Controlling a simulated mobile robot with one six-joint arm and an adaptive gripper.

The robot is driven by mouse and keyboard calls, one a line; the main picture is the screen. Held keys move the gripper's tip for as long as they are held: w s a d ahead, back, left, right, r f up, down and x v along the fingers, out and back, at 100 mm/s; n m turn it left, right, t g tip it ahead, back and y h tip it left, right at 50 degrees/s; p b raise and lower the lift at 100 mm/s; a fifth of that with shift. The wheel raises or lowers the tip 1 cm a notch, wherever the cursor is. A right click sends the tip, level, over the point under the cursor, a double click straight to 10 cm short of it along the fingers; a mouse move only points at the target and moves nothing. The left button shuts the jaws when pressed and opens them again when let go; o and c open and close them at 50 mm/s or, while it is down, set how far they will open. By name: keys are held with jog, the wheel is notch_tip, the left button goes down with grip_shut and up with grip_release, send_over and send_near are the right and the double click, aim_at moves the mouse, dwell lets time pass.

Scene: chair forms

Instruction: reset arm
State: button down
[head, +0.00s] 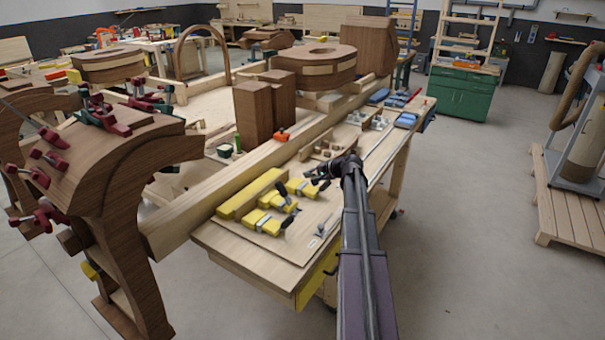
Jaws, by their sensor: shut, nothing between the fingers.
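My gripper (321,172) is at the end of my arm, which reaches up from the lower right of the head view. It is shut and empty. It is over the workbench (225,240), near yellow clamps (300,187) with dark handles, and points toward the left. I cannot tell its exact height above the bench top. The fingertips are small and dark in this view.
A long wooden beam (190,215) runs along the bench's left side. A curved wooden chair form (130,190) with red clamps stands at left. Wooden blocks (253,112) stand behind the gripper. Right of the bench is open floor (480,240), then a slatted pallet (565,205).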

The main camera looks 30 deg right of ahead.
jog(key=shift+s+r, duration=0.15)
jog(key=shift+s, duration=0.05)
dwell(0.6)
jog(key=s+a+f+n+g+b, duration=0.1)
jog(key=s+a+f+n+g, duration=0.15)
jog(key=a, duration=0.55)
jog(key=s+a+f+n+g+b, duration=0.1)
jog(key=s+a+f+n+g, duration=0.2)
jog(key=a, duration=0.5)
jog(key=s+a+f+n+g+b, duration=0.15)
jog(key=a+f, duration=0.25)
jog(key=a, duration=0.4)
jog(key=s+a+f+n+g+h+b, duration=0.1)
jog(key=s+a+f+n+g+h, duration=0.1)
jog(key=s+a, duration=0.5)
jog(key=s+a+f+n+g+h, duration=0.2)
jog(key=s+a+f+n+h, duration=0.1)
jog(key=s+a, duration=0.4)
jog(key=s+n, duration=0.1)
jog(key=s, duration=0.2)
jog(key=shift+a+f+b, duration=0.2)
jog(key=shift+a+b, duration=0.15)
